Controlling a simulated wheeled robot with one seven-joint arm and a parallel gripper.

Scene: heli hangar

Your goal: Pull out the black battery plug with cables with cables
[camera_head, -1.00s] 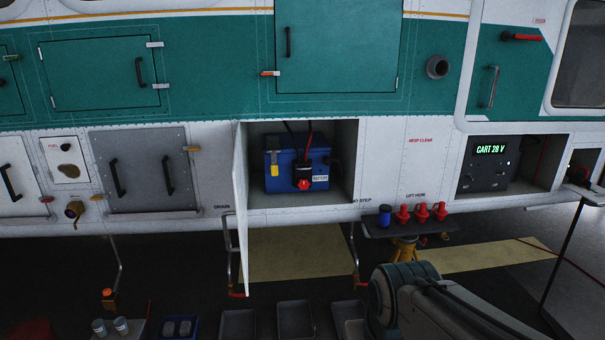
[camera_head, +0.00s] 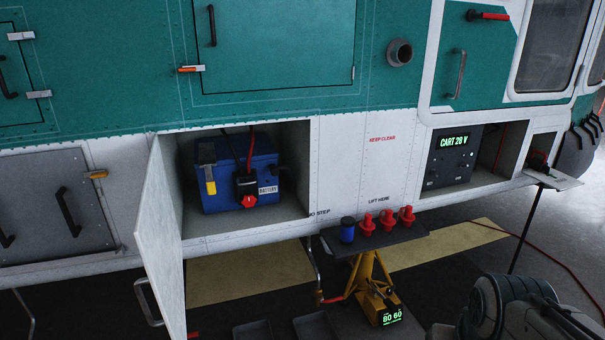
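The black battery plug (camera_head: 246,186) sits on the front of the blue battery (camera_head: 218,193) inside the open compartment. It has a red knob (camera_head: 249,201) at its lower front. A red cable (camera_head: 250,142) and a dark cable run up behind it to the compartment's top. The plug appears seated against the battery. A yellow tag (camera_head: 210,187) hangs at the battery's left. Part of my arm shows at the lower right, well away from the battery. My gripper is not in view.
The compartment door (camera_head: 160,235) stands open on the left side of the bay. A lit cart unit (camera_head: 452,157) sits further right.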

